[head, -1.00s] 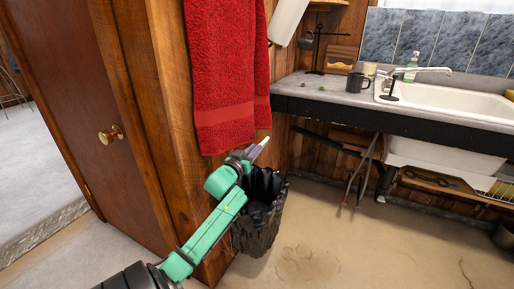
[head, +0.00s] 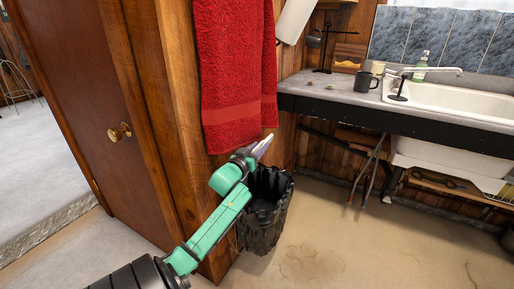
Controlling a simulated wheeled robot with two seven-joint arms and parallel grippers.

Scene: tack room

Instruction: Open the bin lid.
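A black bin (head: 266,222) with crinkled sides stands on the floor against the wood wall, below the red towel. A dark hollow shows at its top, and I cannot make out a separate lid; my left arm covers part of its left side. My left gripper (head: 262,147) is just above the bin's back rim, near the towel's lower edge. Its pale fingers point up and right, and they are too small and edge-on to show whether they are open. I see nothing held in it. My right gripper is not in view.
The red towel (head: 237,75) hangs close above the gripper. A brown door (head: 100,130) with a brass knob is at the left. A counter (head: 330,90) with a dark mug (head: 365,82) and a white sink (head: 455,102) is at the right. The floor right of the bin is clear.

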